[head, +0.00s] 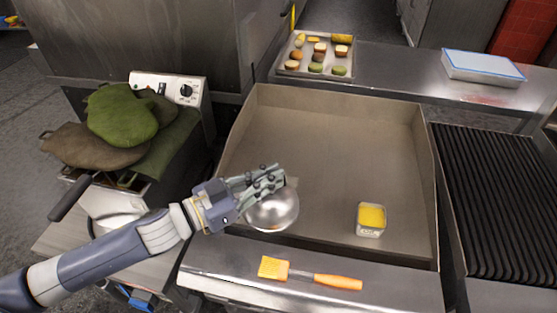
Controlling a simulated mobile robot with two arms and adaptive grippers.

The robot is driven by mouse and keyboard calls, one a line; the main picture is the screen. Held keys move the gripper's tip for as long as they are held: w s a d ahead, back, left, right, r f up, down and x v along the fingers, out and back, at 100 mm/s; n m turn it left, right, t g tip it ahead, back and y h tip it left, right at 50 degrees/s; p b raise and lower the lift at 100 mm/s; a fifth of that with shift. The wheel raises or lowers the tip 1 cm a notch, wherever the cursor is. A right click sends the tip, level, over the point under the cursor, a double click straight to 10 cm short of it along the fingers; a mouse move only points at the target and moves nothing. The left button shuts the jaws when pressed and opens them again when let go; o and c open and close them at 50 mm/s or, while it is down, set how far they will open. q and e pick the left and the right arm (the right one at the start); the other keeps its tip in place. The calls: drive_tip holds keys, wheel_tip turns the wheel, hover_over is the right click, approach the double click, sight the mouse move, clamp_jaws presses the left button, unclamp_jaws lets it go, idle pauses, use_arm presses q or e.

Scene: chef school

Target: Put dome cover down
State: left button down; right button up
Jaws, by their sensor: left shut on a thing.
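The dome cover (272,213) is a shiny round metal dome at the front left of the flat griddle (325,130). My left gripper (275,180) is shut on the dome cover at its top, which the fingers hide. The dome's lower edge looks close to the griddle surface, but I cannot tell whether it touches. My right gripper is not in view.
A small container of yellow contents (371,219) stands on the griddle to the right. An orange brush (310,274) lies on the front ledge. Green and brown mitts (120,115) lie at left. A food tray (318,72) sits behind. The griddle's middle is clear.

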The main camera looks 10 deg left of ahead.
use_arm(q)
drive_tip(key=w+f+p, duration=0.2)
drive_tip(key=w+f, duration=0.2)
drive_tip(key=w, duration=0.5)
drive_tip(key=shift+w+f, duration=0.15)
drive_tip(key=shift+f, duration=0.65)
drive_tip(key=c, duration=1.8)
unclamp_jaws()
drive_tip(key=shift+o, duration=0.2)
drive_tip(key=shift+r, duration=0.1)
